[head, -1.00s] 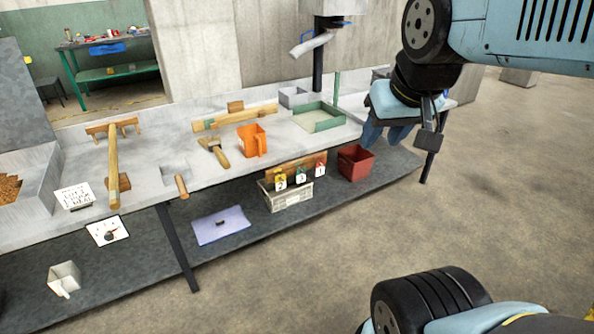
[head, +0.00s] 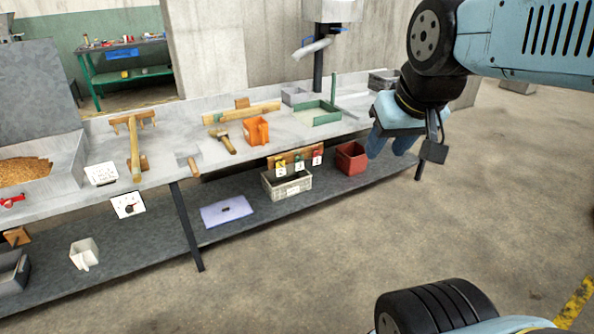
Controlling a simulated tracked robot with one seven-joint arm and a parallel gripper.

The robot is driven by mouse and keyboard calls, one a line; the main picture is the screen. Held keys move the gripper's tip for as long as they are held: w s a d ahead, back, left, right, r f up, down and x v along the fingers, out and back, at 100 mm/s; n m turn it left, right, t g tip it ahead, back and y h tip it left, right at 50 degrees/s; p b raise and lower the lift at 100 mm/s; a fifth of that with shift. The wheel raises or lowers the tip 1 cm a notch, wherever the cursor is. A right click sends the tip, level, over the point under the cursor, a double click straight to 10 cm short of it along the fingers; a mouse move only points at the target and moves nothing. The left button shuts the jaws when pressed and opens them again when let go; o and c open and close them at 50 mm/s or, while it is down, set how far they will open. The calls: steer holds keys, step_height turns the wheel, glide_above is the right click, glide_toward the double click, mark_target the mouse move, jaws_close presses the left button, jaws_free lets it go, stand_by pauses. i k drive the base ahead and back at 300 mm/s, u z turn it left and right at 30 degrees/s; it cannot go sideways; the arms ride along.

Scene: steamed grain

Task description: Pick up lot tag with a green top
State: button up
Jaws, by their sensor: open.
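Three small numbered tags hang on a wooden board at the front edge of the bench. The middle lot tag (head: 299,165) has a green top and a white lower part. To its left is a tag with a yellow top (head: 281,169), and to its right a tag with a red top (head: 317,158). My gripper (head: 391,146) is open and empty, with light blue fingers pointing down. It is to the right of the tags in the picture, well apart from them, beside the red bin.
A red bin (head: 351,158) and a grey crate (head: 287,186) stand on the lower shelf near the tags. The floor in front is clear.

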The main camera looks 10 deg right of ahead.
mark_target(299, 165)
steer(key=z, duration=0.05)
steer(key=k, duration=0.7)
steer(key=u, duration=0.5)
steer(key=i, duration=0.95)
steer(key=u, duration=0.3)
steer(key=i, duration=1.45)
steer(key=z, duration=0.65)
steer(key=k, duration=0.9)
steer(key=z, duration=0.2)
steer(key=i, duration=0.8)
steer(key=u, duration=0.05)
